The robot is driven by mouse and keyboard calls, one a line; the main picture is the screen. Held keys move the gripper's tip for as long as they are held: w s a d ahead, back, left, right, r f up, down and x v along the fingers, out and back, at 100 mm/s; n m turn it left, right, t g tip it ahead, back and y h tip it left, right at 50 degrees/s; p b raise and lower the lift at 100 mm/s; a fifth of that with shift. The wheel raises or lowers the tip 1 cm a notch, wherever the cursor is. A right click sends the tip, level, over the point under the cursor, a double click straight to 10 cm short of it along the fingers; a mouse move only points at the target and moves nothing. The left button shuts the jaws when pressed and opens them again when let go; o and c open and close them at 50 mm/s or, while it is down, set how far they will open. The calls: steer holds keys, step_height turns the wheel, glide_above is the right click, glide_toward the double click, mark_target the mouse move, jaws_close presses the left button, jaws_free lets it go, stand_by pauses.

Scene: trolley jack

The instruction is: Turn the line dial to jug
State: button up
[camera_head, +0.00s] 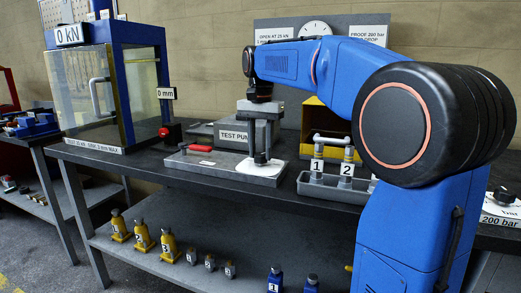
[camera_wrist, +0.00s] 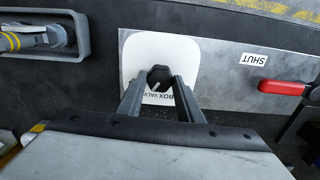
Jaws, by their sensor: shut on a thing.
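A black dial knob (camera_wrist: 159,77) with a white pointer line stands on a white plate (camera_wrist: 185,55). Lettering on the plate seems to read "BOX VALVE", partly hidden by my fingers; I see no "JUG" mark. The pointer line lies slanted, and I cannot tell which end marks the setting. My gripper (camera_wrist: 160,82) is shut on the knob, with one finger at each side. In the head view my gripper (camera_head: 261,158) points down over the same white plate (camera_head: 262,171), on the grey base beside the pump, and the knob is mostly hidden.
A red lever (camera_wrist: 281,88) lies near a "SHUT" label (camera_wrist: 254,60). A grey tray (camera_head: 330,190) with numbered fittings stands right of the gripper. The glass-fronted test box (camera_head: 92,90) is at left. Another black knob (camera_head: 503,195) sits on the bench at far right.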

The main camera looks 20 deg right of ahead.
mark_target(261, 154)
steer(key=m, duration=0.5)
steer(key=shift+m, duration=0.3)
stand_by(0.4)
steer(key=o, duration=1.1)
steer(key=shift+c, duration=0.2)
step_height(261, 154, up, 18)
steer(key=shift+f, duration=0.25)
